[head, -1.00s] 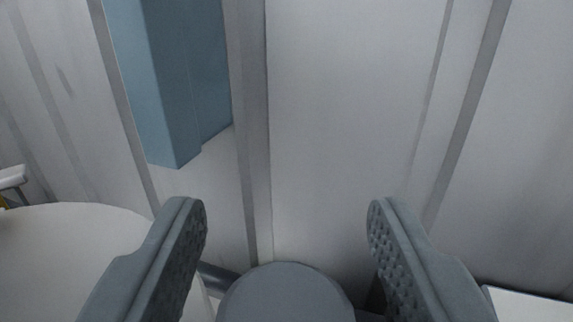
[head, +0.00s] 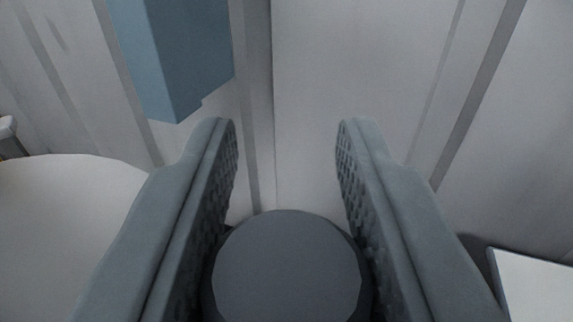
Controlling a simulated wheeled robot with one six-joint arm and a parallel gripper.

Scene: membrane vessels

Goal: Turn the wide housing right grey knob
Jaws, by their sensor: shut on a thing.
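A dark grey round knob (head: 287,268) sits at the bottom centre of the head view, its flat face towards me. My gripper (head: 287,150) has one finger on each side of the knob. The textured inner pads are shut on the knob's sides, and the fingertips reach past it. The body behind the knob is mostly hidden by the knob and my fingers.
A white rounded surface (head: 65,225) lies at the left. A blue block (head: 172,60) hangs at the upper left before a pale ribbed wall (head: 350,60). A white flat panel (head: 540,285) is at the lower right.

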